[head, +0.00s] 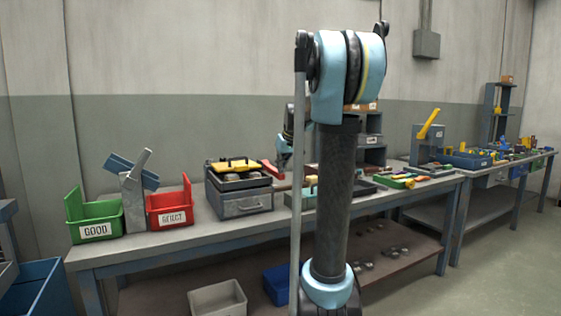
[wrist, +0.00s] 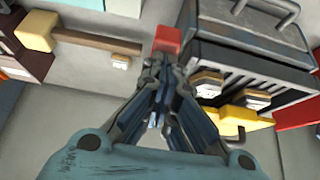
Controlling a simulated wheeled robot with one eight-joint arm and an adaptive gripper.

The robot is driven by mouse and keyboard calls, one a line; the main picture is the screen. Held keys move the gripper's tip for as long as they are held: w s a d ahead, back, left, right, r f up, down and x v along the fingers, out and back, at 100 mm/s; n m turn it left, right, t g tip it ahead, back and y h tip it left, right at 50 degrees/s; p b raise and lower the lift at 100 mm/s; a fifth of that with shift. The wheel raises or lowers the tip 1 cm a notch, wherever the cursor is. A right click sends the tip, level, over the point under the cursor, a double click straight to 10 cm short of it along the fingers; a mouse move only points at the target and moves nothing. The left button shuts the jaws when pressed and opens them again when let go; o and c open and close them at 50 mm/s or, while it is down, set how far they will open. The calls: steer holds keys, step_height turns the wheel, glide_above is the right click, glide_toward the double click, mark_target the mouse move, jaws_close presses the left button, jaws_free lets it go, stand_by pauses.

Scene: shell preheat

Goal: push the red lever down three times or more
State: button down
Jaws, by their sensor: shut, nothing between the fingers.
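The red lever (head: 271,169) sticks out at the right side of the grey box (head: 240,203) on the bench. In the wrist view the red lever end (wrist: 167,38) shows just beyond my fingertips, beside the slatted grey box (wrist: 250,45). My gripper (wrist: 157,66) is shut and empty, with its tips close to the red end. I cannot tell whether they touch it. In the head view my gripper (head: 284,158) is small and sits right by the lever. A yellow plate (head: 234,165) lies on top of the box and also shows in the wrist view (wrist: 235,119).
A green bin (head: 95,222) and a red bin (head: 170,208) stand left of the box, with a grey stand (head: 134,200) between them. A mallet with a yellow head (wrist: 37,31) lies on the bench (wrist: 75,105). My own arm hides part of the bench middle.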

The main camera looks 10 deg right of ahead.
steer(key=shift+s+f+t, duration=0.15)
steer(key=shift+f+t, duration=0.25)
steer(key=shift+f, duration=0.4)
steer(key=shift+s+f, duration=0.15)
steer(key=shift+f, duration=0.05)
steer(key=r, duration=0.4)
steer(key=shift+s+d+r, duration=0.15)
steer(key=shift+s+r, duration=0.15)
steer(key=shift+s, duration=0.05)
steer(key=v, duration=0.9)
steer(key=shift+d+r, duration=0.2)
